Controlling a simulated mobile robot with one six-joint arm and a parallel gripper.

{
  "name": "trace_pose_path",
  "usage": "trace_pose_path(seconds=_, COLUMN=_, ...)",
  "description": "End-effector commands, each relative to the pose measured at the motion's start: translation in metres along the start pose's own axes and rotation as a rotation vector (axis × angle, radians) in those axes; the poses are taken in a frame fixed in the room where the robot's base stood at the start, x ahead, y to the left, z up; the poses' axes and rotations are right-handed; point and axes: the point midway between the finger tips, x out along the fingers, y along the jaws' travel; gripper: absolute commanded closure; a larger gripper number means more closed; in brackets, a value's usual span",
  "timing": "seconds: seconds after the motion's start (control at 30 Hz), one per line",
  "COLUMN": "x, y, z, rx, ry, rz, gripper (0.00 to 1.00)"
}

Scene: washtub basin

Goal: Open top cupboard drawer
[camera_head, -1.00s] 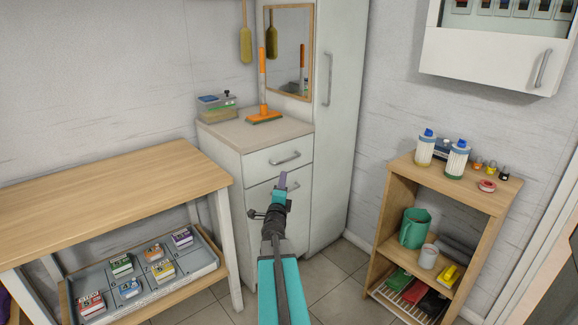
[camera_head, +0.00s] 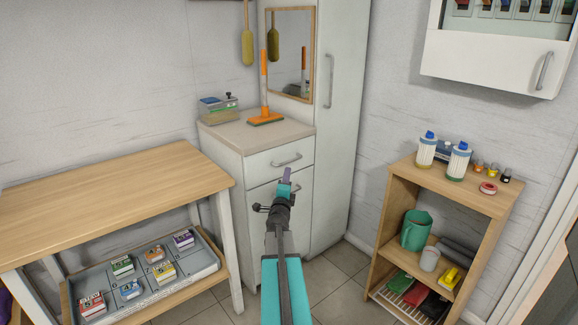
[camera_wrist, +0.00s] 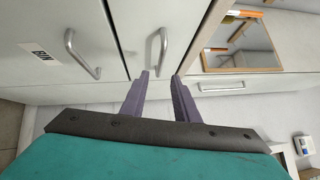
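The white cupboard has a closed top drawer (camera_head: 262,162) with a metal bar handle (camera_head: 286,160). Below it is a closed door, whose handle is partly hidden behind my gripper in the head view. My gripper (camera_head: 288,178) is in front of the cupboard, just below the drawer handle in that view. In the wrist view my gripper (camera_wrist: 160,77) has its two purple fingers apart with nothing between them. The drawer handle (camera_wrist: 162,46) stands beyond the fingertips, roughly in line with the gap. The door handle (camera_wrist: 78,55) is to the left, near a BIN label.
An orange brush (camera_head: 265,118) and a clear box (camera_head: 218,108) are on the cupboard top. A tall cabinet (camera_head: 340,120) adjoins it at right. A wooden table (camera_head: 110,195) is at left and a shelf unit (camera_head: 455,190) at right. Floor between is clear.

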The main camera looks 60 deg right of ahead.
Motion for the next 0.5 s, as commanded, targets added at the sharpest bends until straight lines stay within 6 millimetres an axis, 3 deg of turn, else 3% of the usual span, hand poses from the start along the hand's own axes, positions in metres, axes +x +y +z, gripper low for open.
trace_pose_path(seconds=0.5, x=0.048, y=0.000, z=-0.001, rx=0.000, ry=0.000, rz=-0.001, gripper=0.72)
